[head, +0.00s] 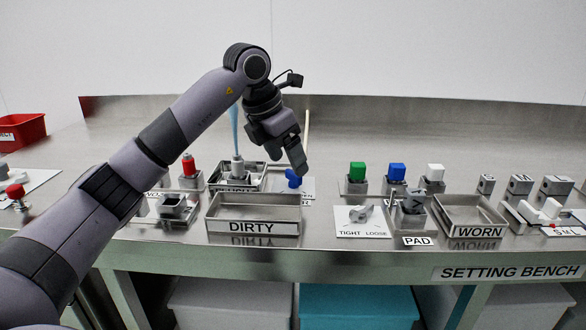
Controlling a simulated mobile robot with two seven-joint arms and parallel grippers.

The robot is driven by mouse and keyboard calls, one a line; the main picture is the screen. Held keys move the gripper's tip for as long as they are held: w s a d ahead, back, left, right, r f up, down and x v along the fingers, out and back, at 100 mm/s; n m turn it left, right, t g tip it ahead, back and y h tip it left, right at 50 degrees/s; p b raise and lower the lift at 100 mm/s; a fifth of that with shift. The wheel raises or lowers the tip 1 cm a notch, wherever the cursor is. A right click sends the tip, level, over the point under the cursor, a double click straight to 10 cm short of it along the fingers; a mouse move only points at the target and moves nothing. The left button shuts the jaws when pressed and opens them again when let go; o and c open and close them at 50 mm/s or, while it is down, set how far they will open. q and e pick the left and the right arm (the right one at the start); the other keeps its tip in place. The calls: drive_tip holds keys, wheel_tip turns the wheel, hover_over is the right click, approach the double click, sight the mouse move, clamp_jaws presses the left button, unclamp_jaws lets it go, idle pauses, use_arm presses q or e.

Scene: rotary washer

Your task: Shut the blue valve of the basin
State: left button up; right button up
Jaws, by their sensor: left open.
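The blue valve (293,179) is a small blue handle on a pale plate at the middle of the bench, just right of the metal basin (262,172). A pale blue stream (234,130) rises above a grey nozzle in the basin. My left gripper (299,168) points down, open, with its fingertips at or just above the blue valve. The fingers overlap in this view, and I cannot tell whether they touch the handle. My right gripper is not in view.
The DIRTY tray (254,226) stands in front of the basin. A red-topped block (188,170) is at its left. Green (357,171), blue (396,172) and white (435,172) buttons stand to the right. The WORN tray (480,231) is further right. The bench behind is clear.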

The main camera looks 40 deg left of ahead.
sight(291, 181)
use_arm(q)
drive_tip(key=shift+x, duration=1.75)
drive_tip(key=shift+c, duration=0.6)
drive_tip(key=c, duration=0.9)
